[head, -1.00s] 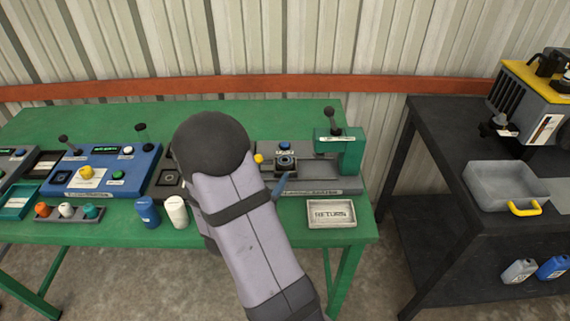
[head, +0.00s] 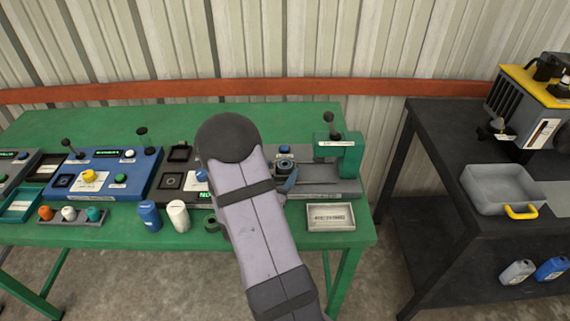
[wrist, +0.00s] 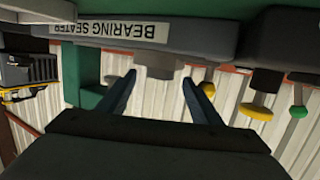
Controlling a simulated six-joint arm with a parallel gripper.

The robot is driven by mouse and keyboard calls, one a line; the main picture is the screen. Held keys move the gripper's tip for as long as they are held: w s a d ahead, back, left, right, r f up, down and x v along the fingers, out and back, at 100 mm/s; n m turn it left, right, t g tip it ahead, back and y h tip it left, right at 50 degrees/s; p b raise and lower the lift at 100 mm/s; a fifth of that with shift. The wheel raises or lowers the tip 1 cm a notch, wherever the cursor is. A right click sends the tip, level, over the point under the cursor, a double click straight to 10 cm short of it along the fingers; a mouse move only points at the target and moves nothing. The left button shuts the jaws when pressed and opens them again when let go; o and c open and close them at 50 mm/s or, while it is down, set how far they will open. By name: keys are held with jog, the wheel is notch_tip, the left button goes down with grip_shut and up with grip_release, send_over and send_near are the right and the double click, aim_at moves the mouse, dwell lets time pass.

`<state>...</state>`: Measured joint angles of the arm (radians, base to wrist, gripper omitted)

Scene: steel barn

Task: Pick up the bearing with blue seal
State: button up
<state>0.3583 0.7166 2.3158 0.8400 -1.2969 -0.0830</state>
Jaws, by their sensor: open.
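In the head view a small dark round part (head: 284,170) with a bluish ring on top sits on the grey bearing seater (head: 330,188). It may be the bearing with the blue seal; the seal is too small to be sure. My gripper (wrist: 160,79) is open, its two dark blue fingers apart. In the wrist view, which is upside down, a grey cylinder (wrist: 160,66) lies just beyond and between the fingertips. In the head view one blue finger shows right beside the round part; my arm hides the rest of the gripper.
The seater's green press post (head: 350,155) stands to the right. A return tray (head: 331,216) lies in front. A dark green ring (head: 212,224) lies beside my arm, left of it a white cup (head: 178,215) and a blue cup (head: 149,215). A blue console (head: 100,177) stands left.

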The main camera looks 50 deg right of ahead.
jog(key=shift+x, duration=0.95)
jog(key=c, duration=1.2)
jog(key=shift+r, duration=0.2)
jog(key=shift+r, duration=4.9)
